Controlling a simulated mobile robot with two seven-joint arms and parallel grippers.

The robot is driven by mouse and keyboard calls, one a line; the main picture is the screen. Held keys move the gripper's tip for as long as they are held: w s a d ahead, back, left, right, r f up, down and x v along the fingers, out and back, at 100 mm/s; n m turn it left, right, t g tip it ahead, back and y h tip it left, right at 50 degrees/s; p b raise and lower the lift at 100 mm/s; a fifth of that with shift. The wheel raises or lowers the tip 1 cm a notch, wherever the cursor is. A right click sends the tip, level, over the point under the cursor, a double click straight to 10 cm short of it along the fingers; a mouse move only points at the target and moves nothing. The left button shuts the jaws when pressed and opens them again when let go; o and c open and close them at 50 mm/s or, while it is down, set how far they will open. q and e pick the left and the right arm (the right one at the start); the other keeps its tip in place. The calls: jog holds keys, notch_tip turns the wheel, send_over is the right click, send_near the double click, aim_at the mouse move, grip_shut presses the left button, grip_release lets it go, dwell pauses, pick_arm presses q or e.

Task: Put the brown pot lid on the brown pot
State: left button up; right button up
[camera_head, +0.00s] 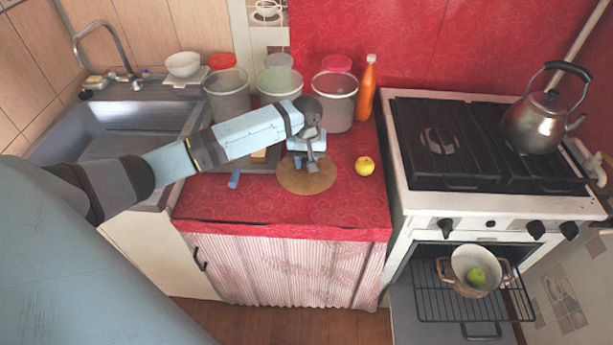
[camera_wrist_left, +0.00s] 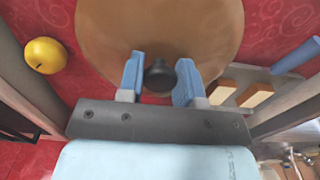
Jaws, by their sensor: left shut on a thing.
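The brown pot lid (camera_head: 293,184) is a flat round disc on the red counter, right of the sink. My left gripper (camera_head: 311,163) is over it, and in the left wrist view its blue fingers (camera_wrist_left: 158,82) are shut on the lid's black knob (camera_wrist_left: 160,74). I cannot tell whether the lid touches the counter. The brown pot (camera_head: 470,291) stands on the pulled-out oven rack at the lower right. It is uncovered, pale inside, and holds a green apple (camera_head: 477,275). My right gripper is not in view.
A yellow fruit (camera_head: 364,166) lies right of the lid. Several containers, including one with a pink lid (camera_head: 336,100), and an orange bottle (camera_head: 367,87) stand behind. A kettle (camera_head: 541,120) is on the stove (camera_head: 399,157). The oven door is open beneath the rack (camera_head: 440,303).

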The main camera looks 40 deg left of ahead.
aim_at(306, 175)
pick_arm(q)
notch_tip(306, 175, down, 6)
dwell(0.5)
jog(key=o, duration=0.9)
jog(key=shift+f, duration=0.1)
jog(key=shift+o, duration=0.2)
